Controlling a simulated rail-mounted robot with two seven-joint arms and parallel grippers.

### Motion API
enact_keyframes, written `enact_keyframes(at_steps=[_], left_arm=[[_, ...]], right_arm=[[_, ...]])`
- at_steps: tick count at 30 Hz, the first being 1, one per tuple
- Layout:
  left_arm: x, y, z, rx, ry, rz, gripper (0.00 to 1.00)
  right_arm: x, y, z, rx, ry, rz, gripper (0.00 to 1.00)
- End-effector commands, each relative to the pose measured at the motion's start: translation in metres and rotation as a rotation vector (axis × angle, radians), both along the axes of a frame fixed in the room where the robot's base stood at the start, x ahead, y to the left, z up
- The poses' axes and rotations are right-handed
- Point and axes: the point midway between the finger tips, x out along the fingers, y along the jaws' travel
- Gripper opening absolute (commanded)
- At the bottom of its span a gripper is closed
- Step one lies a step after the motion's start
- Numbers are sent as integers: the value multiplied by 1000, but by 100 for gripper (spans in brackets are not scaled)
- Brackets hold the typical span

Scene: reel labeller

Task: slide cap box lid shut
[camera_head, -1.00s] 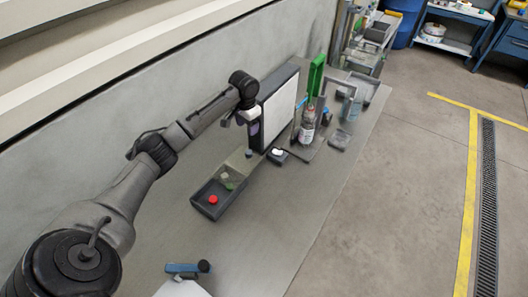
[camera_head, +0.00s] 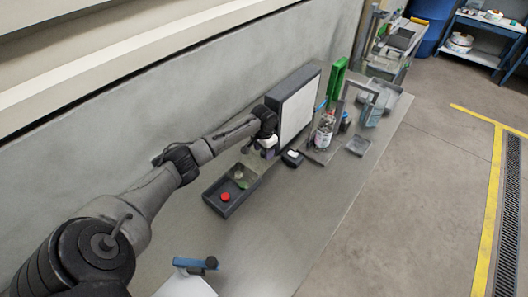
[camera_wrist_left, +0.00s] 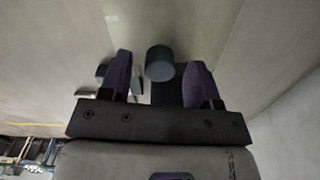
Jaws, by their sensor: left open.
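The cap box (camera_head: 215,207) is a dark open tray on the bench, with a red cap (camera_head: 225,197) and a green cap (camera_head: 242,184) in it. A pale, see-through lid (camera_head: 252,164) appears at its far end, leaving the near part uncovered. My left gripper (camera_head: 266,151) is over that far end, partly hidden by its own wrist. In the left wrist view the gripper (camera_wrist_left: 159,82) is open, with a dark round knob (camera_wrist_left: 160,63) between its purple fingers. I cannot tell whether they touch it. My right gripper is not in view.
A framed white panel (camera_head: 297,112) stands just beyond the gripper. A small black block with a white top (camera_head: 292,157), a labelled bottle (camera_head: 324,131) and a green upright (camera_head: 337,77) are right of it.

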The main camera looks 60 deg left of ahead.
Motion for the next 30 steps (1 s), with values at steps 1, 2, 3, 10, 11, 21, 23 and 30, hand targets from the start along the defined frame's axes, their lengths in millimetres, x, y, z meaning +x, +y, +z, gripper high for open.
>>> enact_keyframes(at_steps=[1, 2, 3, 10, 11, 21, 23, 30], left_arm=[[0, 0, -3, 0, 0, 0, 57], [0, 0, -4, 0, 0, 0, 57], [0, 0, -5, 1, 0, 0, 57], [0, 0, -6, 1, 0, -1, 57], [0, 0, -6, 1, 0, -1, 57], [0, 0, -6, 0, 0, 0, 31], [0, 0, -6, 0, 0, 0, 25], [0, 0, -6, 0, 0, 0, 2]], right_arm=[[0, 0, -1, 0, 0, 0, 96], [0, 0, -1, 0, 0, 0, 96], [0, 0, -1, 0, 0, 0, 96], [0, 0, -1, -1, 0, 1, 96], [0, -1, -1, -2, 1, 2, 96], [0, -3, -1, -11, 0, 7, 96], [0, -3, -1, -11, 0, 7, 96], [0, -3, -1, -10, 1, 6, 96]])
